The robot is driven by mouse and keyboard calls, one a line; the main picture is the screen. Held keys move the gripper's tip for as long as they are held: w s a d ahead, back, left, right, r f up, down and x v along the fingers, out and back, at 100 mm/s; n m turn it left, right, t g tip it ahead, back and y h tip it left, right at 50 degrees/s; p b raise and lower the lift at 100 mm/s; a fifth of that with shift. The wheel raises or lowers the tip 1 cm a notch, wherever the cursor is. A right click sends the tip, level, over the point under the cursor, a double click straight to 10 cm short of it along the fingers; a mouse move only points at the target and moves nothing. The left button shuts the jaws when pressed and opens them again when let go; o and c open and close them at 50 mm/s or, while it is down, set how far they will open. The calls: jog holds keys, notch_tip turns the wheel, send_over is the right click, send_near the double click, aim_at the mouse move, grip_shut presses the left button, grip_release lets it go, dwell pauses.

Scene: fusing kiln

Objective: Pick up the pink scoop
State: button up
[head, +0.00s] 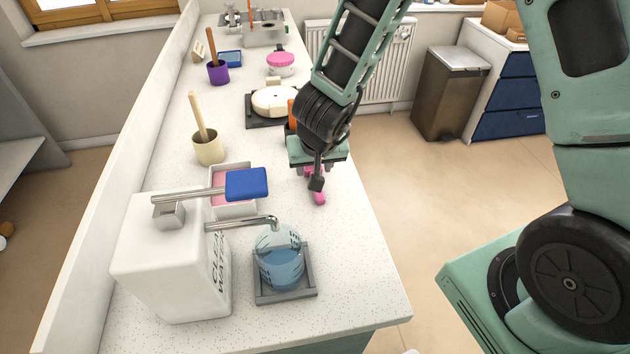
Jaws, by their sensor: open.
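The pink scoop (320,198) lies on the white speckled counter, right of the middle. Only its near end shows clearly; the rest is hidden under my gripper. My gripper (314,178) points down right over the scoop, with its jaws open. I cannot tell whether the fingers stand around the scoop or above it.
A white water container (172,260) with a blue-handled lever (246,184) and spout stands at the near left. A glass beaker (281,262) sits on a grey tray (285,298). A pink-filled box (233,178) and cream pot (208,150) stand left of my gripper. An orange thing (291,114) stands behind it.

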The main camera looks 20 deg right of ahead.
jog(key=x, duration=0.4)
jog(key=shift+d+f+b, duration=0.25)
jog(key=shift+d+b, duration=0.1)
jog(key=shift+b, duration=0.05)
grip_shut()
notch_tip(320, 180, up, 10)
jog(key=p, duration=0.4)
jog(key=shift+p, duration=0.35)
jog(key=c, duration=1)
grip_release()
jog(key=c, duration=1)
grip_release()
jog(key=shift+a, duration=0.1)
